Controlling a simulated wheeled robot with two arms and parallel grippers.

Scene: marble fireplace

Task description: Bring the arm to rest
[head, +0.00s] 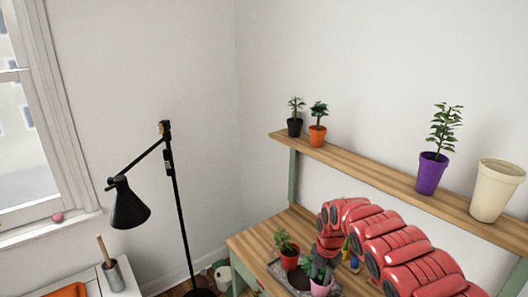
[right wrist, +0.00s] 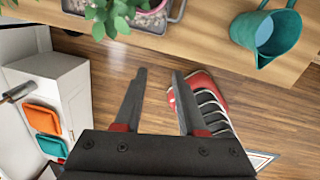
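My right arm (head: 385,245) reaches in from the lower right in the head view, bent over the wooden workbench. The fingertips point toward the bench edge and are apart from the potted plant there. My left gripper does not show in either view.
On the bench (head: 252,244), a red pot (head: 289,260) and a pink pot (head: 320,288) with plants stand at a tray. A shelf above holds several pots. A teal watering can (right wrist: 268,36) stands on the bench. A black floor lamp (head: 130,207) stands left.

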